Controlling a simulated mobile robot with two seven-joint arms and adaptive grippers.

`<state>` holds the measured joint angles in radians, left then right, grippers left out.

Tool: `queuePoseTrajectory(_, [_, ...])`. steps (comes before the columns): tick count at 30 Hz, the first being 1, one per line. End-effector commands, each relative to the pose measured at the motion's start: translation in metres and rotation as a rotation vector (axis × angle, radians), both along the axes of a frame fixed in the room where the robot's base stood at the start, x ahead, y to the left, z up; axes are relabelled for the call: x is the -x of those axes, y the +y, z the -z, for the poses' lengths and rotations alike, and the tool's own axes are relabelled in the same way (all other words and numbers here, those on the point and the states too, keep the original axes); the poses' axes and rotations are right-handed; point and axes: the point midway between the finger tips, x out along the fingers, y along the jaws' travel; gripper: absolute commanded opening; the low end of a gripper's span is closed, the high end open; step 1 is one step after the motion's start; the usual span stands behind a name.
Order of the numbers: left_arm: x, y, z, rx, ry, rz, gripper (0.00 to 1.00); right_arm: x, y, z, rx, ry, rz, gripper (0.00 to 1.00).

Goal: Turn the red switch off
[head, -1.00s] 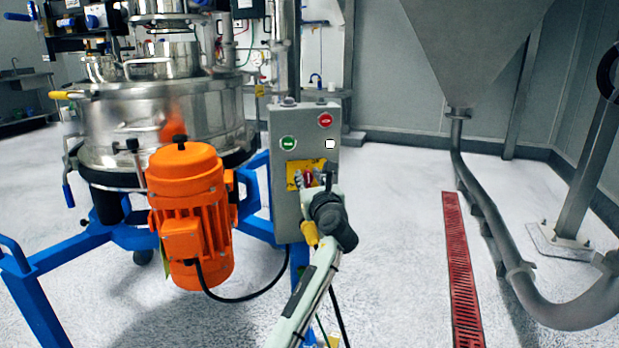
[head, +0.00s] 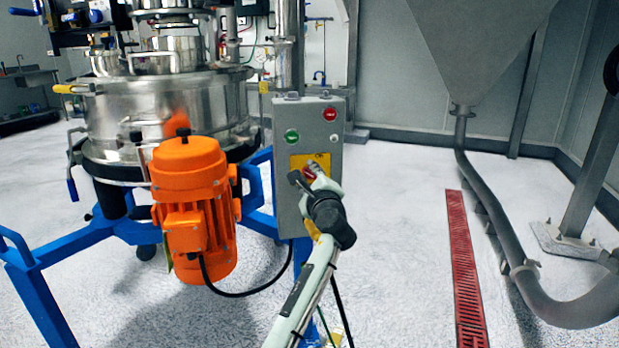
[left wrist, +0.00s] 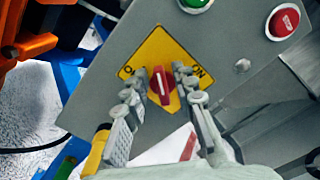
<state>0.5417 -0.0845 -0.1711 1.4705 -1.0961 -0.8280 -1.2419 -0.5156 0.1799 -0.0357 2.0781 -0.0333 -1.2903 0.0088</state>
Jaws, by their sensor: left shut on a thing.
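The red switch (left wrist: 162,85) is a red knob with a white mark on a yellow plate (left wrist: 157,52) lettered OFF at left and ON at right in the left wrist view. Its mark stands nearly upright there. The plate is on the front of a grey control box (head: 290,118) in the head view. My left gripper (head: 308,176) is at the switch, one finger on either side, shut on it; its fingers (left wrist: 158,90) also show in the left wrist view. In the head view the gripper largely hides the knob. My right gripper is not in view.
A green button (head: 292,136), a red button (head: 330,114) and a small dim lamp (head: 334,139) sit above the switch. An orange motor (head: 190,205) and blue frame (head: 45,300) stand left. Floor is open to the right, with a red drain (head: 466,270).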

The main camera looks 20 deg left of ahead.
Motion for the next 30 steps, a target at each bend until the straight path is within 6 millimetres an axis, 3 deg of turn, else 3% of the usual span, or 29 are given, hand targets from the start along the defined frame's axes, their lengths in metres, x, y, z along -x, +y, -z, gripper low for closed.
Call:
queuePoseTrajectory(18, [0.001, 0.002, 0.007, 0.437, -0.256, 0.002, 0.00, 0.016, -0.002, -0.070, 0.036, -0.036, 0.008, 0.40])
queuePoseTrajectory(30, [0.001, 0.003, 0.006, 0.539, -0.316, 0.003, 0.00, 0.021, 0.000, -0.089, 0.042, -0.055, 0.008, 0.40])
